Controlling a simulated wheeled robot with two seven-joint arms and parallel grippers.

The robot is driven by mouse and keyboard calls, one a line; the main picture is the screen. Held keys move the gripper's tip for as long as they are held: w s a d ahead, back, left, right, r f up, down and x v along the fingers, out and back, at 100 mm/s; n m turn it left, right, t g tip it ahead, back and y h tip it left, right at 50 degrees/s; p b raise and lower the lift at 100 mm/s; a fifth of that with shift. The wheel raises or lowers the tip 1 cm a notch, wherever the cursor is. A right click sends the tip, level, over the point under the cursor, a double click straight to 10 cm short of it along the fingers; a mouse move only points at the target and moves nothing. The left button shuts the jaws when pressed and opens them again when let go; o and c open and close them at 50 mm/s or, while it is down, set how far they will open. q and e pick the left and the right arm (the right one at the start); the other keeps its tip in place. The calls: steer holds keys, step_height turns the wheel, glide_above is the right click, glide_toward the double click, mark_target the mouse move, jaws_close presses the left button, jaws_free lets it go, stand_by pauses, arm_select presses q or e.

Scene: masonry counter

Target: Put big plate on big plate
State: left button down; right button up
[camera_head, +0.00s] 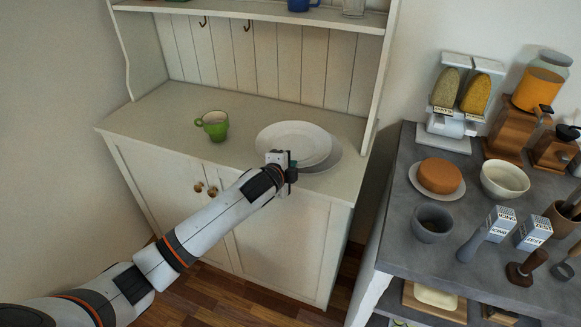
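A big white plate (293,142) is over the right part of the cream cabinet's counter, and looks slightly raised. A second pale round edge (331,159) shows below it, offset to the lower right. It looks like another big plate, mostly hidden by the upper one. My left gripper (282,161) is at the front rim of the upper plate and appears shut on it. The fingertips are small and partly hidden. I cannot tell whether the two plates touch. My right gripper is not in view.
A green mug (213,125) stands left of the plates on the counter (165,115). A shelf (270,14) overhangs the back, with a side panel at right. A dark table (395,215) at right holds a cake (440,175), a bowl (504,179), jars and dispensers.

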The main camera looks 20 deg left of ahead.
arm_select(q)
steer(key=shift+f, duration=0.25)
steer(key=c, duration=2.1)
jaws_free()
steer(key=shift+f, duration=0.25)
steer(key=o, duration=0.5)
steer(key=shift+c, duration=0.2)
steer(key=shift+r, duration=0.15)
steer(key=d+v, duration=0.1)
steer(key=v, duration=1.1)
steer(key=shift+a, duration=0.4)
